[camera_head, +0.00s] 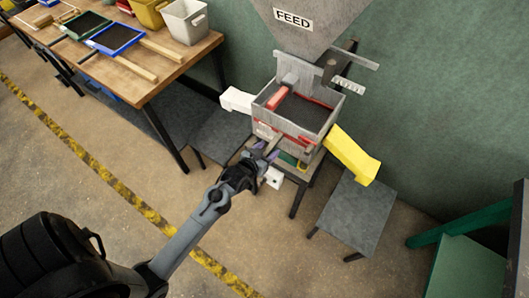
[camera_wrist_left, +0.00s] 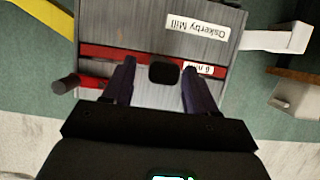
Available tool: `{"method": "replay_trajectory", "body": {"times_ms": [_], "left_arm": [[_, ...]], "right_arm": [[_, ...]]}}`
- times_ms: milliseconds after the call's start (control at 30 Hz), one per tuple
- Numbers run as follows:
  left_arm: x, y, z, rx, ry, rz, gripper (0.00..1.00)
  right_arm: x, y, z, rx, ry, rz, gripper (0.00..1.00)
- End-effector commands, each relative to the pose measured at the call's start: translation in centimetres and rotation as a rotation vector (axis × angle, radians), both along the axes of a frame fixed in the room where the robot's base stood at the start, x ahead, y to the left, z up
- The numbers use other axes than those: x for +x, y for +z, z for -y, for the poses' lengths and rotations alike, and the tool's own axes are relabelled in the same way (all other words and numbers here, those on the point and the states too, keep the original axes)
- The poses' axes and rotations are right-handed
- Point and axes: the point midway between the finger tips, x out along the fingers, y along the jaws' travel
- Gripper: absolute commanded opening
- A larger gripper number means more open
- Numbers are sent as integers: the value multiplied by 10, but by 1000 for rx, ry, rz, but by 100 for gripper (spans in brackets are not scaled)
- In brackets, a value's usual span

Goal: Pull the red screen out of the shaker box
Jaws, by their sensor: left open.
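The grey shaker box (camera_head: 322,118) stands on a small stand below the feed hopper, its top open. In the left wrist view the box front (camera_wrist_left: 120,22) carries a "Oakerby Mill" label. The red screen's front edge (camera_wrist_left: 100,52) shows as a red strip across that front, with a small white label and a dark knob or handle end (camera_wrist_left: 163,73) in its middle. My left gripper (camera_head: 266,150) is open at the box front. In the left wrist view its fingers (camera_wrist_left: 158,68) lie either side of the dark knob; contact cannot be told. My right gripper is not in view.
A white spout (camera_head: 236,99) sticks out left of the box and a yellow chute (camera_head: 350,155) right. The feed hopper (camera_head: 305,30) hangs above. A wooden table (camera_head: 150,70) with framed screens and bins stands at the upper left. Open floor lies in front.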

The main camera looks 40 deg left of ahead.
Motion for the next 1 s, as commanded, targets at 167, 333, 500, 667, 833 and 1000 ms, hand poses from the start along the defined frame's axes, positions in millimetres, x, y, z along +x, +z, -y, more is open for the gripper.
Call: {"method": "replay_trajectory", "body": {"times_ms": [167, 333, 500, 667, 833, 1000], "left_arm": [[0, 0, 0, 0, 0, 0, 57], [0, 0, 0, 0, 0, 0, 36], [0, 0, 0, 0, 0, 0, 10], [0, 0, 0, 0, 0, 0, 0], [0, 0, 0, 0, 0, 0, 9], [0, 0, 0, 0, 0, 0, 0]], "right_arm": [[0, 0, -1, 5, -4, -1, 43], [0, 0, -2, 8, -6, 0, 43], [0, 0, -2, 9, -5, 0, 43], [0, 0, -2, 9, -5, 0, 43], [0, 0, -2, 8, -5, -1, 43], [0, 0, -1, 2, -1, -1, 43]]}}
